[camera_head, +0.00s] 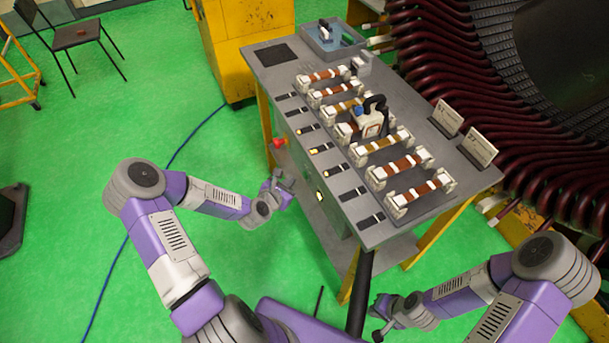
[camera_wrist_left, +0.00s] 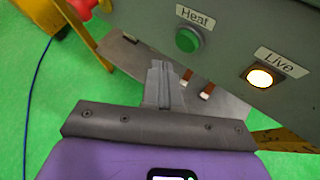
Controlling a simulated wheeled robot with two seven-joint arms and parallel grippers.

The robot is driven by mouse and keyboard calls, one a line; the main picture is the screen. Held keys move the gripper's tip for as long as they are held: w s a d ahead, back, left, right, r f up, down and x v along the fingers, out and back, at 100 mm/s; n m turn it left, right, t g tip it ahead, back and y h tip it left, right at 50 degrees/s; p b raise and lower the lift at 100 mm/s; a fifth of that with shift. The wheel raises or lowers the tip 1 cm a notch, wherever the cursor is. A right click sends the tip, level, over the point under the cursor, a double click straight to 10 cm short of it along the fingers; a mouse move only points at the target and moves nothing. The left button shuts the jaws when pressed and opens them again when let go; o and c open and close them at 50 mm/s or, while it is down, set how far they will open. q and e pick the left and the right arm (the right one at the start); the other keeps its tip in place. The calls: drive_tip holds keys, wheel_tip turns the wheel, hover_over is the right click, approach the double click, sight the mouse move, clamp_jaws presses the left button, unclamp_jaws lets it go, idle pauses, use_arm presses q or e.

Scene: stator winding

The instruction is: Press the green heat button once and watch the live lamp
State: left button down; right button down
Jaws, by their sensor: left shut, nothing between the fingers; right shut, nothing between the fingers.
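The green heat button (camera_wrist_left: 187,39) is on the grey front panel in the left wrist view, under a "Heat" label. The live lamp (camera_wrist_left: 261,77) is to its right under a "Live" label and glows warm white; it also shows lit in the head view (camera_head: 319,196). My left gripper (camera_head: 281,178) is shut and empty beside the bench front. In the left wrist view its fingertips (camera_wrist_left: 160,66) point toward the panel, below and left of the button, with no contact visible. My right gripper (camera_head: 379,331) is shut and empty at the lower right, away from the panel.
The bench (camera_head: 290,110) carries several white clamp fixtures with copper-coloured bars, a black-handled tool (camera_head: 373,115) and a blue tray (camera_head: 333,40). A red knob (camera_head: 280,142) sticks out at the panel's left end. Two label cards (camera_head: 479,149) stand on the right.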

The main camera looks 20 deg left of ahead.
use_arm(q)
drive_tip(key=shift+s+a, duration=1.1)
drive_tip(key=shift+s, duration=0.25)
idle(1.6)
